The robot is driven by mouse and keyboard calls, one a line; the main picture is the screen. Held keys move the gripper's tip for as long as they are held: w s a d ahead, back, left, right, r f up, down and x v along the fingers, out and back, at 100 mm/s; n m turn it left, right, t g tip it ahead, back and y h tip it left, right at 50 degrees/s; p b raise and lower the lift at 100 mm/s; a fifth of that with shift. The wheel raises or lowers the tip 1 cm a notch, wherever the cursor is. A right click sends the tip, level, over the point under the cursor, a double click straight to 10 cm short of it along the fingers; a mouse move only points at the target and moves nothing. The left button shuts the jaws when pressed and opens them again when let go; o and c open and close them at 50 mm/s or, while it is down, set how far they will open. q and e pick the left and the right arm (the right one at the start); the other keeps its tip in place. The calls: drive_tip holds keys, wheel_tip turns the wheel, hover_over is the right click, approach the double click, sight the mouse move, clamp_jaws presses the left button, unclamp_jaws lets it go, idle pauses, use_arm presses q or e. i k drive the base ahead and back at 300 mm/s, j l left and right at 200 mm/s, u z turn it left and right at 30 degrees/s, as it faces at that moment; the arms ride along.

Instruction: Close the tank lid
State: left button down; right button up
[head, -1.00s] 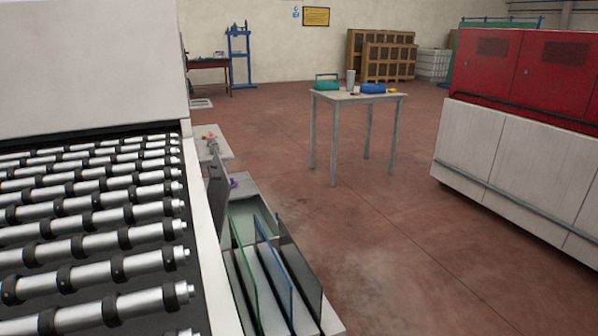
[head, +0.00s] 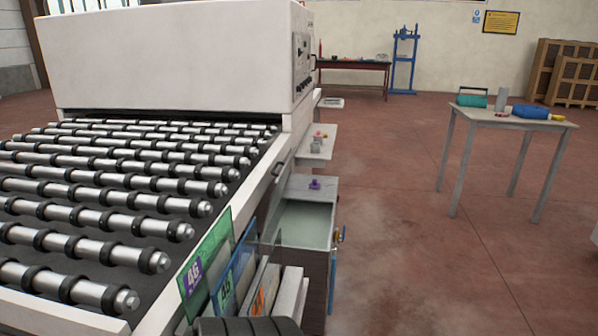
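The tank (head: 305,222) stands against the right side of the roller machine. Its top is open and pale greenish water or an inner floor shows inside. The tank lid (head: 279,195) appears as a narrow grey panel, seen nearly edge-on. It stands raised along the machine side of the tank, with a small dark handle near its top. A small purple knob or fitting (head: 314,183) sits at the tank's far end. Neither of my grippers can be made out in the head view.
Upright glass sheets with number labels stand in a rack (head: 291,291) in front of the tank. The roller conveyor (head: 110,205) fills the left. A shelf (head: 318,150) lies beyond the tank. A table (head: 515,117) stands right; the floor between is clear.

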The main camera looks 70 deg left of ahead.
sight(274, 189)
drive_tip(key=i+j+u, duration=0.1)
drive_tip(key=i+u, duration=0.3)
drive_tip(key=i+l+u, duration=0.1)
drive_tip(key=i+u, duration=0.35)
drive_tip(key=i+l+u, duration=0.2)
drive_tip(key=i+u, duration=0.2)
drive_tip(key=i, duration=0.1)
